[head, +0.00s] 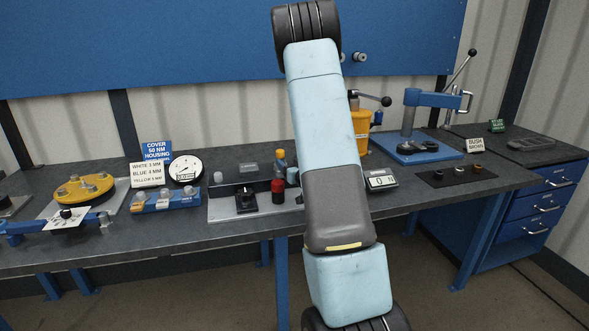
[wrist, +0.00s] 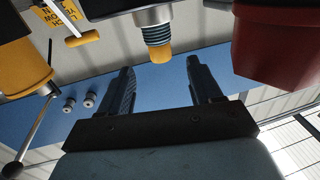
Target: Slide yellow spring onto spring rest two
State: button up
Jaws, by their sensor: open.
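My gripper (wrist: 160,64) is open and empty in the wrist view, its two dark fingers apart. A grey ribbed cylindrical part with a yellow-orange end (wrist: 158,45) is just beyond the fingertips, roughly in line with the gap, not between the fingers. In the head view a part with a yellow-orange top (head: 279,157) stands behind the red cylinder (head: 278,190) on the middle fixture. The red part is large at the wrist view's upper right (wrist: 275,45). My arm hides the gripper in the head view. I cannot clearly identify the yellow spring or spring rest two.
A black knob on a square base (head: 246,198) is left of the red cylinder. A blue holder (head: 165,199), dial gauge (head: 186,169) and yellow round fixture (head: 84,188) stand further left. A digital readout (head: 381,180), yellow press (head: 360,128) and blue press (head: 408,147) are right.

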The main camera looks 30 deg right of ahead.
aim_at(282, 156)
jog(key=w, duration=0.8)
jog(key=shift+w+d, duration=0.1)
jog(key=shift+d, duration=0.25)
jog(key=shift+c, duration=0.3)
jog(key=c, duration=1.1)
jog(key=shift+r, duration=2.8)
jog(key=shift+r, duration=0.15)
jog(key=shift+r, duration=1.9)
